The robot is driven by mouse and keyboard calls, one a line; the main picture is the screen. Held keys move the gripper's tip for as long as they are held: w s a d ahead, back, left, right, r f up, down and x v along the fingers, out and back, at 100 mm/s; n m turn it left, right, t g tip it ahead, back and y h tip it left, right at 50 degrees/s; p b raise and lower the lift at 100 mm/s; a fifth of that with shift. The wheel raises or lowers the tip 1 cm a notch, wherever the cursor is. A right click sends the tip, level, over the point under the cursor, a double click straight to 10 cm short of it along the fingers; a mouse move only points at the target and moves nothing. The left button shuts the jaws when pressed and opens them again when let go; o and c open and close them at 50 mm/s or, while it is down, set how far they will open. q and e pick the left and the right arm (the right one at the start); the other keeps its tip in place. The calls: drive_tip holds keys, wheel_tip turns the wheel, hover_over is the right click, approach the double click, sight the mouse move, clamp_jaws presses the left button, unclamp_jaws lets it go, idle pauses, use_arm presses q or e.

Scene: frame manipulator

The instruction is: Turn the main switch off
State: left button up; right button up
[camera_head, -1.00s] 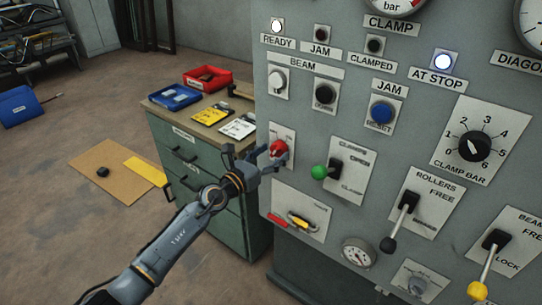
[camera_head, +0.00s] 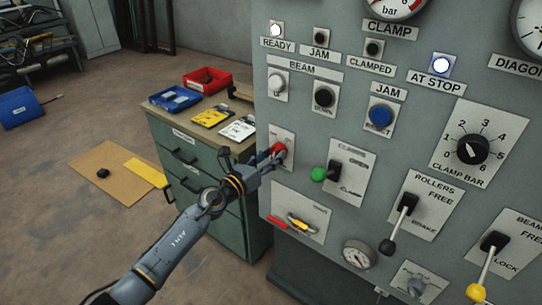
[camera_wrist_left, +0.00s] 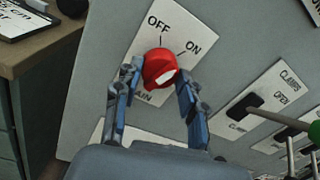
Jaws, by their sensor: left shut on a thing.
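The main switch is a red knob (camera_head: 277,149) on a white plate at the left edge of the grey panel. In the left wrist view the knob (camera_wrist_left: 158,66) sits below the printed words OFF and ON, with a pale patch on its lower right side. I cannot tell for sure which word it points to. My left gripper (camera_wrist_left: 159,76) has a finger on each side of the knob and is shut on it. In the head view the left gripper (camera_head: 272,158) partly covers the plate. My right gripper is not in view.
A green-knobbed lever (camera_head: 319,174) stands just right of the switch. A panel with red and yellow handles (camera_head: 299,222) is below. A green drawer cabinet (camera_head: 205,170) with trays on top stands left, behind my arm.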

use_arm(q)
drive_tip(key=n+p, duration=0.1)
drive_tip(key=n, duration=0.3)
drive_tip(key=shift+n, duration=0.3)
drive_tip(key=n+p, duration=0.1)
drive_tip(key=n, duration=0.4)
drive_tip(key=shift+f, duration=0.1)
drive_tip(key=shift+n, duration=0.3)
drive_tip(key=o, duration=1.2)
drive_tip(key=shift+c, duration=0.2)
drive_tip(key=v, duration=1.2)
